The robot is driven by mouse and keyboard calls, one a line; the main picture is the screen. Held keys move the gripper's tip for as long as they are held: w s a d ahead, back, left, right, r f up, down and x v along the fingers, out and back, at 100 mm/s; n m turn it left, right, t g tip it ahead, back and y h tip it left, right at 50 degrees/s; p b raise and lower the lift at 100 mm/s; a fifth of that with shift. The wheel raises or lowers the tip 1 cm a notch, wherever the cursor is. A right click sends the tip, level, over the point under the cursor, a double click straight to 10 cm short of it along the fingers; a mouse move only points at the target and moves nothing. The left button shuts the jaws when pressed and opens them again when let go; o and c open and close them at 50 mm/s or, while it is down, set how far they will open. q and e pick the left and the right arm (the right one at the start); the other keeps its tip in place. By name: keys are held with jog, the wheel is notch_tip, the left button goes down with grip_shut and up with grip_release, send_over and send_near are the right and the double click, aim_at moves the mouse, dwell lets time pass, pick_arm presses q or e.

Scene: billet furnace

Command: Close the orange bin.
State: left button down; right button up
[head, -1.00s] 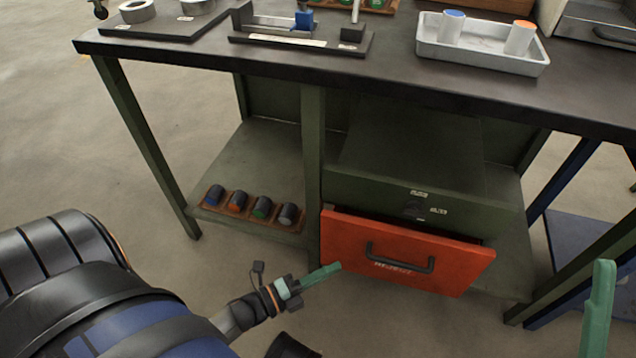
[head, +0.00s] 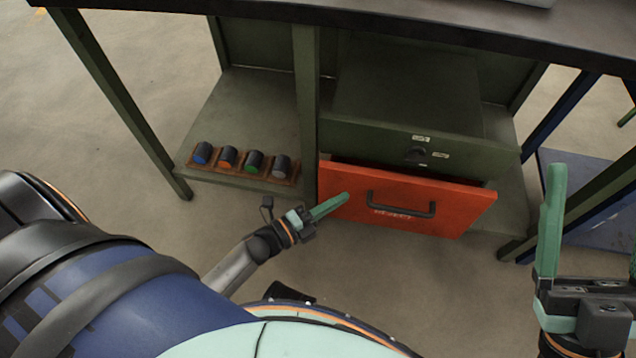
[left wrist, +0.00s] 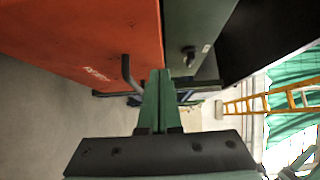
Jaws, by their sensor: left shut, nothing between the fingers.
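The orange bin (head: 390,200) is a drawer with a black handle (head: 400,205), under a green drawer with a small knob. Its front stands out from the cabinet, with a dark gap along its top edge. My left gripper (head: 345,196) is shut and empty, its tips at the left part of the orange front, left of the handle; I cannot tell whether they touch. In the left wrist view the shut fingers (left wrist: 156,90) point past the orange front (left wrist: 95,40), close to its handle. My right gripper (head: 592,225) is at the right with its fingers apart, partly cut off.
A brown rack (head: 238,170) with several dark, colour-ended cylinders sits on the lower shelf, left of a green post (head: 306,110). The table top (head: 300,18) overhangs the drawers. A blue stand (head: 590,190) is at the right. The floor before the drawer is clear.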

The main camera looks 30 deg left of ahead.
aim_at(350, 174)
pick_arm(q)
jog(key=w+b, duration=0.1)
jog(key=w, duration=0.3)
jog(key=shift+f, duration=0.1)
jog(key=shift+w+a, duration=0.2)
jog(key=shift+w, duration=0.35)
jog(key=shift+w+a+b, duration=0.2)
jog(key=shift+w+b, duration=0.1)
jog(key=shift+w, duration=0.35)
jog(key=shift+w+a+b, duration=0.2)
jog(key=shift+w+b, duration=0.05)
jog(key=shift+w, duration=0.4)
jog(key=shift+s, duration=0.15)
